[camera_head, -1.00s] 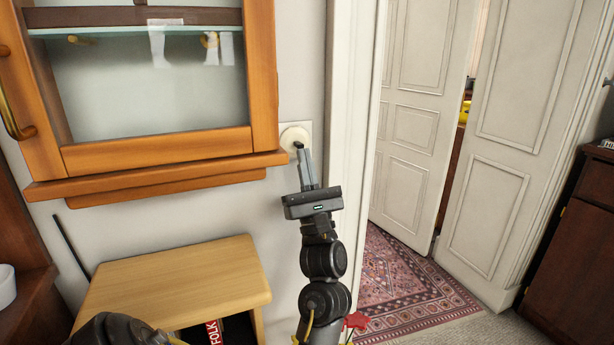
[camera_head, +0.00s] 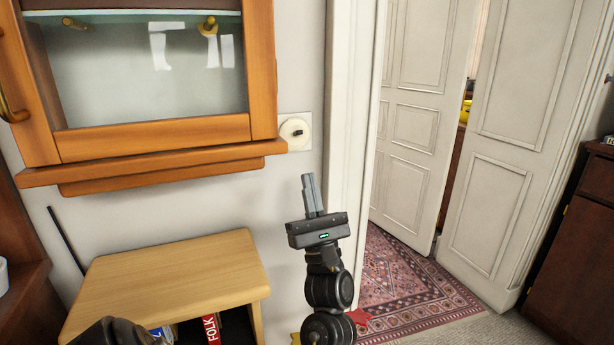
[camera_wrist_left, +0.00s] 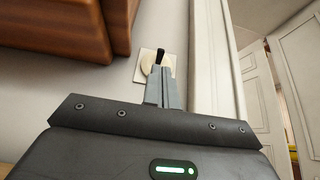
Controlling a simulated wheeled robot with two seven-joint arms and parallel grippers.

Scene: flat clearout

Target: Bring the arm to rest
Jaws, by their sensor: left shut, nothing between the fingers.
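My left gripper (camera_head: 313,194) is in the middle of the head view, pointing up, its two grey fingers shut together with nothing between them. It is below and apart from a round cream wall switch (camera_head: 296,133) with a small dark knob. In the left wrist view the shut fingers (camera_wrist_left: 164,84) show in front of the same switch (camera_wrist_left: 152,62). A dark rounded part of my own body shows at the bottom left of the head view. My right gripper is not in view.
A wooden glass-fronted cabinet (camera_head: 155,140) hangs at upper left. A light wooden shelf unit (camera_head: 170,270) holding books (camera_head: 211,328) stands below it. To the right are a white door frame (camera_head: 345,150), a patterned rug (camera_head: 400,285), white doors (camera_head: 415,120) and a dark cabinet (camera_head: 570,250).

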